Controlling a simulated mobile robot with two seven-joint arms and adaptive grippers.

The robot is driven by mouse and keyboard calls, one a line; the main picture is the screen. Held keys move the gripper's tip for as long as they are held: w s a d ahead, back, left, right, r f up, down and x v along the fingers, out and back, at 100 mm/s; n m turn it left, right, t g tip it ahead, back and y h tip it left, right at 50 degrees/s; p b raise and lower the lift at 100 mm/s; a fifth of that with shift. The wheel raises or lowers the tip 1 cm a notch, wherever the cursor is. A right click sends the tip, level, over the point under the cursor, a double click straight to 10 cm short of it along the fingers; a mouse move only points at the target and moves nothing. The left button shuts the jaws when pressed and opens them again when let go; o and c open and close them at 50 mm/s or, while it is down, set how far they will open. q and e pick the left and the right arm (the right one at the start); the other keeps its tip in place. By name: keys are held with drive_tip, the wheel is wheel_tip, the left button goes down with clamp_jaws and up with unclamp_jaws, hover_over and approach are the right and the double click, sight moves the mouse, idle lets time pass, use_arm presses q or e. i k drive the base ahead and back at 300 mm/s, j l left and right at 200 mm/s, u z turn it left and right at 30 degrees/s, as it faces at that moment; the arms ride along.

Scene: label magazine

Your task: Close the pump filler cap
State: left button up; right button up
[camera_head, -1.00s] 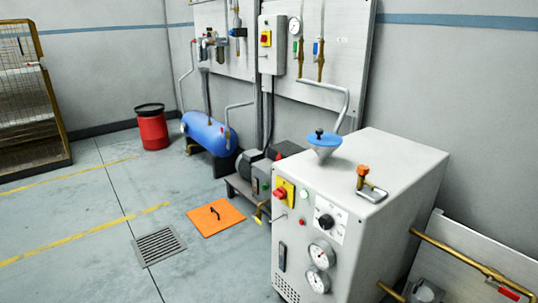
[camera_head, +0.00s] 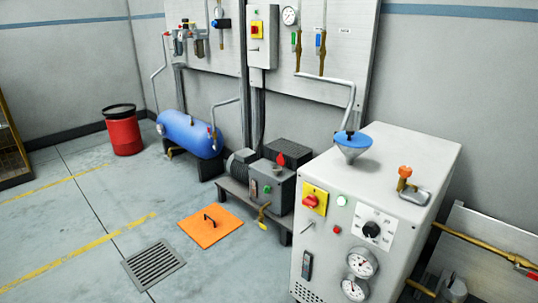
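A motor and pump unit stands on a low dark bench near the middle, with a grey motor (camera_head: 240,163) on its left. The grey pump box (camera_head: 270,187) has a small red pointed part (camera_head: 281,159) on its top; whether this is the filler cap, and whether it is open or shut, is too small to tell. A blue-topped funnel (camera_head: 352,145) stands at the back of the pale cabinet (camera_head: 400,150). An orange knob (camera_head: 404,172) on a short stem rises beside a metal flap or plate (camera_head: 414,195) on the cabinet top. Neither of my grippers is in view.
A yellow-handled lever (camera_head: 263,215) hangs at the bench front. An orange floor plate (camera_head: 210,226) and a floor grate (camera_head: 153,262) lie before it. A blue tank (camera_head: 188,134) and red drum (camera_head: 123,133) stand left. The floor at left is clear.

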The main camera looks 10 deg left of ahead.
sight(280, 160)
drive_tip(key=j, duration=0.55)
drive_tip(key=i+j, duration=0.1)
drive_tip(key=j, duration=0.45)
drive_tip(key=i+j, duration=0.3)
drive_tip(key=i+u, duration=0.05)
drive_tip(key=i, duration=0.05)
